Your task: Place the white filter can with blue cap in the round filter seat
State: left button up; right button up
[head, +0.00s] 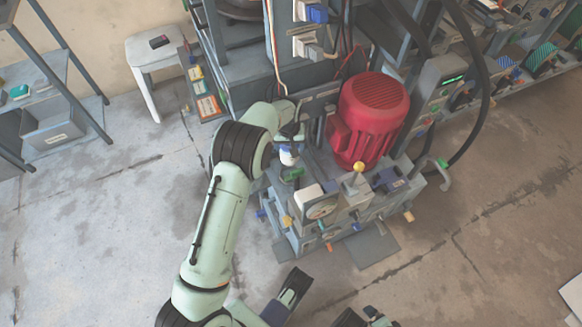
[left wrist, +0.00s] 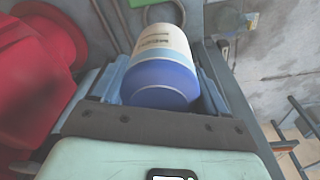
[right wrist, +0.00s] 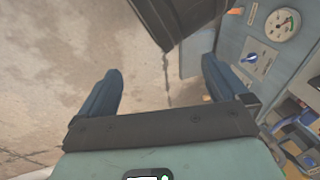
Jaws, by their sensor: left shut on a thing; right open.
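The white filter can (head: 288,160) with the blue cap is in my left gripper (head: 290,140), beside the red motor in the head view. In the left wrist view the can (left wrist: 163,42) sits between the two blue fingers of my left gripper (left wrist: 160,72), its blue cap towards the camera. Just below the can in the head view is a dark round part with green, perhaps the round filter seat (head: 292,174); I cannot tell whether the can touches it. In the right wrist view my right gripper (right wrist: 162,85) is open and empty over the floor.
The red motor (head: 373,110) stands close to the right of the can. The press front carries a gauge (head: 321,208), a yellow-knobbed lever (head: 358,167) and several coloured knobs. Black hoses hang at the right. A white stool (head: 155,50) and shelves stand left; the floor between is clear.

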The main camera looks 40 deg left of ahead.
aim_at(290, 160)
pick_arm(q)
notch_tip(290, 160, down, 12)
jog(key=b, duration=0.2)
jog(key=shift+f+b, duration=0.25)
jog(key=shift+b, duration=0.1)
jog(key=shift+f, duration=0.25)
pick_arm(e)
jog(key=shift+g, duration=0.3)
jog(key=f, duration=0.1)
jog(key=d+f, duration=0.1)
jog(key=f, duration=0.1)
jog(key=s+f, duration=0.1)
jog(key=shift+d+f, duration=0.25)
jog(key=shift+d, duration=0.1)
jog(key=shift+f, duration=0.1)
pick_arm(q)
jog(key=shift+f, duration=0.15)
jog(key=o, duration=1.4)
jog(key=shift+c, duration=0.2)
pick_arm(e)
jog(key=shift+s, duration=0.15)
